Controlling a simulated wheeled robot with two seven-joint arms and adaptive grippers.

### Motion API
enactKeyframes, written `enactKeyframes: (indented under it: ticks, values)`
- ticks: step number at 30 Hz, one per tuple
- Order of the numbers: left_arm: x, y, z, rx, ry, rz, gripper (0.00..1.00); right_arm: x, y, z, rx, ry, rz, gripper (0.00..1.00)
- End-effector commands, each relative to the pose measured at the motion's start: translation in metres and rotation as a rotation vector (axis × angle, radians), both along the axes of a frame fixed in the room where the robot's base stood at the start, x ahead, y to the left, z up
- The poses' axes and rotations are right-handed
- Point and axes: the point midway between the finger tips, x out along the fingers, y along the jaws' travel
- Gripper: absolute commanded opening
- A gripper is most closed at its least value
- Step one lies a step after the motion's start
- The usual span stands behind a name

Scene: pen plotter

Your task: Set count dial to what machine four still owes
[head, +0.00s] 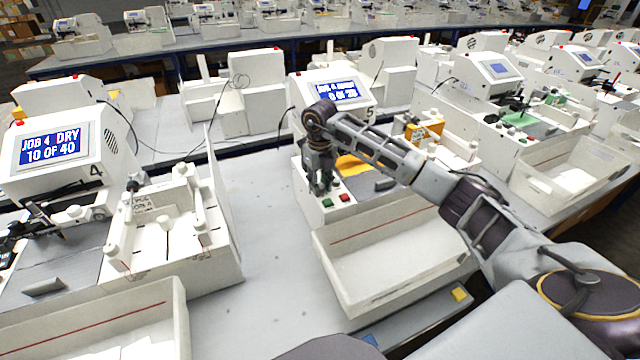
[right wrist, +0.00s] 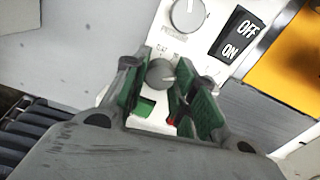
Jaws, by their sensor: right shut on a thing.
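Machine 4 (head: 62,140) stands at the left. Its blue screen (head: 50,148) reads "JOB 4 DRY 10 OF 40". Machine 5 (head: 300,88) stands at centre; its screen (head: 340,92) seems to read "JOB 4" and "0 OF 25", the words being small. My right gripper (head: 320,188) points down at machine 5's front panel, beside its green and red buttons. In the right wrist view the gripper (right wrist: 163,85) is shut on a small grey dial (right wrist: 160,73) with a pale pointer mark. The dial's label is too blurred to read. My left gripper is out of view.
A larger grey knob (right wrist: 188,14) and a black OFF/ON switch (right wrist: 236,35) sit beside the held dial. An open white tray (head: 390,265) stands in front of machine 5. Grey table (head: 260,220) lies clear between the two machines.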

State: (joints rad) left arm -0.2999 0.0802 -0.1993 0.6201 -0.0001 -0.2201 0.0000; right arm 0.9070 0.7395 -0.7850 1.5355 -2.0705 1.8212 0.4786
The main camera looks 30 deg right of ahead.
Motion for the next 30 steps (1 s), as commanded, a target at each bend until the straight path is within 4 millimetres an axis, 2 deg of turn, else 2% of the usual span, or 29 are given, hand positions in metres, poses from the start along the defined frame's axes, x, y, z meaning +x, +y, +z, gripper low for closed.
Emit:
enactKeyframes:
  ticks: [12, 13, 18, 30]
  values:
    - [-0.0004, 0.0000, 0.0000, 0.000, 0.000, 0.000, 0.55, 0.0005, -0.0003, 0.0009, 0.001, -0.002, -0.033, 0.04]
    - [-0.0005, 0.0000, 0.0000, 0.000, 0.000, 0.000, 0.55, 0.0005, -0.0004, 0.0009, 0.001, -0.002, -0.033, 0.31]
    - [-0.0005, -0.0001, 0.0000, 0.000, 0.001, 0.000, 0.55, 0.0004, -0.0003, 0.0006, 0.001, -0.001, -0.032, 0.50]
    - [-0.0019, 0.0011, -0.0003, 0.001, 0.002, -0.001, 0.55, 0.0003, -0.0002, 0.0025, 0.000, -0.001, -0.032, 0.50]
